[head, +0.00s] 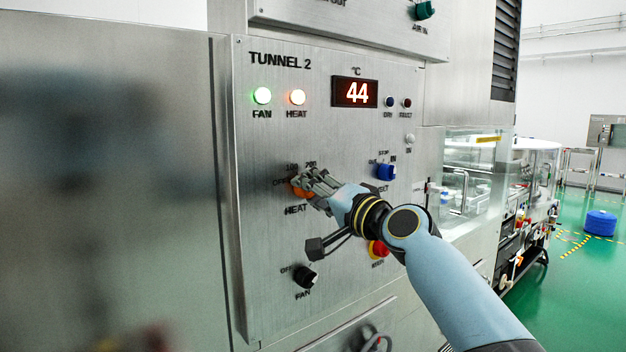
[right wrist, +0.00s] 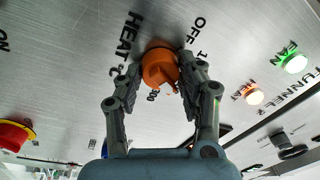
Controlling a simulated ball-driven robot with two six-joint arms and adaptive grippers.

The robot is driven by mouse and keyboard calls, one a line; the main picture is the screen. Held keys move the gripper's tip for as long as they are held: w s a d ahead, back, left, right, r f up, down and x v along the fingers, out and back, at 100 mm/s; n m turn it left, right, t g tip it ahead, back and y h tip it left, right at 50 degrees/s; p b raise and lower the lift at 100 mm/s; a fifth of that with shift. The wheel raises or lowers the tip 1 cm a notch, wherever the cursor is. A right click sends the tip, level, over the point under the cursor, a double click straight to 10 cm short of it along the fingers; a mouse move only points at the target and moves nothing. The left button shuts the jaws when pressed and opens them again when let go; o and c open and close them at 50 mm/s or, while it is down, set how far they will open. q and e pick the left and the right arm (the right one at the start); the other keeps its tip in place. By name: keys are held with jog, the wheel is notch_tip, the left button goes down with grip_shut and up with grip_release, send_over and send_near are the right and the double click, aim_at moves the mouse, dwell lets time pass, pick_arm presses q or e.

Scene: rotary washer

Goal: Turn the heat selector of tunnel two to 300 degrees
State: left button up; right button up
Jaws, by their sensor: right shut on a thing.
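The heat selector of tunnel two is an orange knob (right wrist: 159,68) on the grey panel (head: 262,215), under the "TUNNEL 2" label. In the head view the knob (head: 298,190) is mostly hidden behind my right gripper (head: 308,184). In the right wrist view my right gripper (right wrist: 160,72) has one finger on each side of the knob and is shut on it. The numbers around it are partly covered, so its exact setting cannot be read. The display (head: 355,92) shows 44. The left gripper is not in view.
The green FAN lamp (head: 262,96) and the HEAT lamp (head: 297,97) are lit. A blue knob (head: 386,172) is to the right, a black FAN knob (head: 306,277) below. A red button (head: 378,249) on yellow is close to my right arm.

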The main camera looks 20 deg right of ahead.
jog(key=shift+m+h+p, duration=0.5)
jog(key=shift+m+p, duration=2.4)
jog(key=shift+m, duration=1.5)
jog(key=o, duration=1.2)
jog(key=shift+c, duration=0.2)
jog(key=v, duration=1.2)
